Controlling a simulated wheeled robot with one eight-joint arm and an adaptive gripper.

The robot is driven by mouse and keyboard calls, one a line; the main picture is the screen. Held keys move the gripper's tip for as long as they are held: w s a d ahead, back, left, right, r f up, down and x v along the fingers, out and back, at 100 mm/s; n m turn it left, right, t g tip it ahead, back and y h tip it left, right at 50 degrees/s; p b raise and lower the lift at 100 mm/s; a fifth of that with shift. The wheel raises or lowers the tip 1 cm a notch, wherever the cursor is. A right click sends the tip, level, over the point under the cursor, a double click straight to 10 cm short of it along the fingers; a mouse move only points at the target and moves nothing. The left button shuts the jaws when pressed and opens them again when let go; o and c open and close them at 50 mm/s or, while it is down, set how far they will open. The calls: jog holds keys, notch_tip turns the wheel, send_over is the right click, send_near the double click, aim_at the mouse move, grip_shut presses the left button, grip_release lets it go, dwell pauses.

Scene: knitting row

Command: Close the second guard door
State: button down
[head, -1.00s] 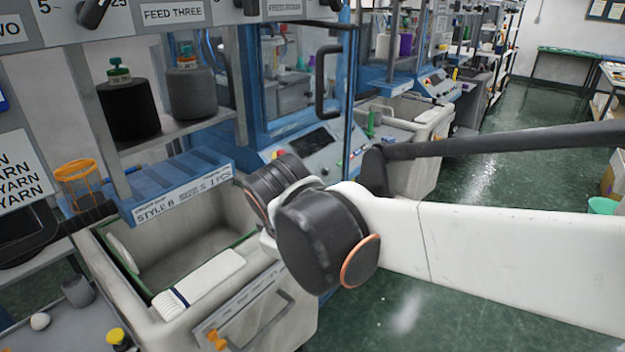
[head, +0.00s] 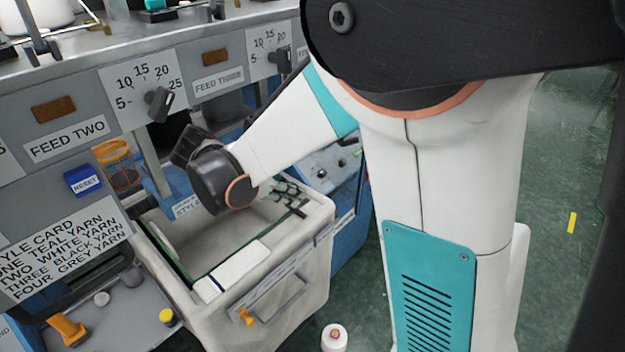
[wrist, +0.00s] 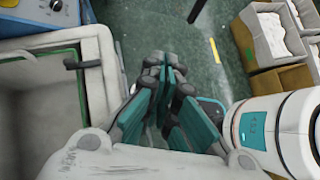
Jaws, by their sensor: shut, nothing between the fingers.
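The guard doors cannot be made out in the current views. My arm covers much of the blue machine (head: 345,165) behind the bin in the head view, so I cannot tell how the second door stands. My gripper (wrist: 165,75) is shut and empty in the wrist view, its teal-padded fingers together. It points down past the outside of the bin's rim, above the green floor. In the head view, part of my gripper (head: 290,197) shows small and dark near the bin's far right corner, partly hidden by my arm.
A pale wheeled bin (head: 290,262) with a white folded piece on its rim stands before the machine. A panel with feed dials (head: 142,88) is at the left. A small white cone (head: 334,338) stands on the floor. Open cardboard boxes (wrist: 265,40) are at the right in the wrist view.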

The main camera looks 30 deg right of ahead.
jog(key=d+r+b+x, duration=0.1)
jog(key=d+r+x, duration=0.1)
jog(key=x, duration=1)
jog(key=shift+d+f+b, duration=0.2)
jog(key=shift+f+b, duration=0.1)
jog(key=shift+b, duration=0.05)
jog(key=shift+d, duration=0.1)
